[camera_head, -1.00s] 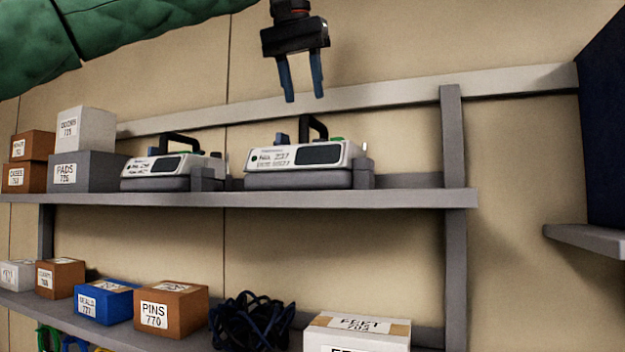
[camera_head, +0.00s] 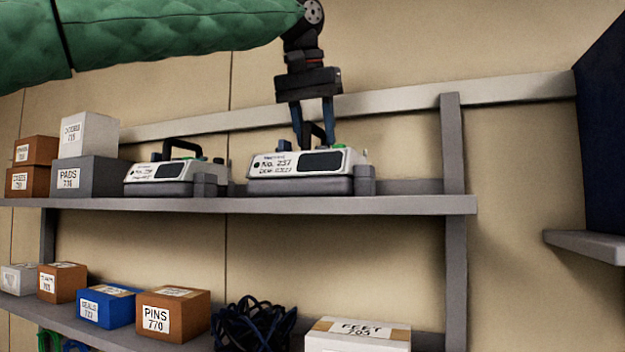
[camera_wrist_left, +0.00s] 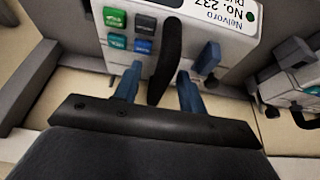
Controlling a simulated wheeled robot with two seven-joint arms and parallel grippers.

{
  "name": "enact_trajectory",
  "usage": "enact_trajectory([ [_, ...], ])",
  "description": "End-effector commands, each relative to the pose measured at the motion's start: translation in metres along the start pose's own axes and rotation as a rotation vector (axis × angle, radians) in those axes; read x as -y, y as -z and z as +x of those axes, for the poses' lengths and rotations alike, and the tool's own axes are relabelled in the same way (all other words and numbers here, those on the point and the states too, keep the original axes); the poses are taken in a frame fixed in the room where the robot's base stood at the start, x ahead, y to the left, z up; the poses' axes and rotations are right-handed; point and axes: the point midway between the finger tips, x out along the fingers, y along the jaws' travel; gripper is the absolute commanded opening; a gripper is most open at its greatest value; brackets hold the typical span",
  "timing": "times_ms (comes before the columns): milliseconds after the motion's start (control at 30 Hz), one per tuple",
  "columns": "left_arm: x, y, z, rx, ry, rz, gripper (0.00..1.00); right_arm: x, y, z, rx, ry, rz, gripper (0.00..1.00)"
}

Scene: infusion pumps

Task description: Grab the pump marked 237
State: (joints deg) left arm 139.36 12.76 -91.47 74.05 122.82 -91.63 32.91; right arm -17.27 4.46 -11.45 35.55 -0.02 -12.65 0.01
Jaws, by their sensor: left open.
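The pump marked 237 (camera_head: 300,172) is white and grey with a dark screen and a black top handle (camera_head: 318,136). It stands on the upper shelf. My left gripper (camera_head: 314,143) is open and points down at the pump from above, its blue fingers on either side of the handle. In the left wrist view the pump (camera_wrist_left: 185,25) shows its label and coloured buttons. The handle (camera_wrist_left: 168,60) lies between the two blue fingertips (camera_wrist_left: 160,78), with gaps visible at both sides. My right gripper is in no view.
A second, similar pump (camera_head: 172,178) stands to the left on the upper shelf (camera_head: 400,205). A grey box (camera_head: 95,177), a white box (camera_head: 88,135) and brown boxes (camera_head: 32,180) stand further left. Grey posts flank the pumps. Boxes and dark coiled cable (camera_head: 250,322) are on the lower shelf.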

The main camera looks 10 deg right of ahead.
Motion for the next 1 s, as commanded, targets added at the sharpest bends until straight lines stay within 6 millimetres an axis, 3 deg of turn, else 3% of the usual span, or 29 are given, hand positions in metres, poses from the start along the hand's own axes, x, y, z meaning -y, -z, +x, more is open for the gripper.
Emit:
enact_trajectory([
  [100,-0.0001,0.0,0.0001,0.0,0.0,0.0,0.41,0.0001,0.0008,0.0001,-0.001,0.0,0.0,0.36],
  [300,-0.0001,0.0,-0.0002,0.0,0.0,0.0,0.02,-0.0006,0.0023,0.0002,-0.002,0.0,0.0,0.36],
  [333,-0.0001,0.0,-0.0002,0.0,0.0,0.0,0.0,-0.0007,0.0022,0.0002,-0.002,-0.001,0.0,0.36],
  [1000,-0.0001,0.0002,-0.0015,-0.002,-0.001,0.0,0.0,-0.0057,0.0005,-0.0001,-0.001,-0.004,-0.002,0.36],
])
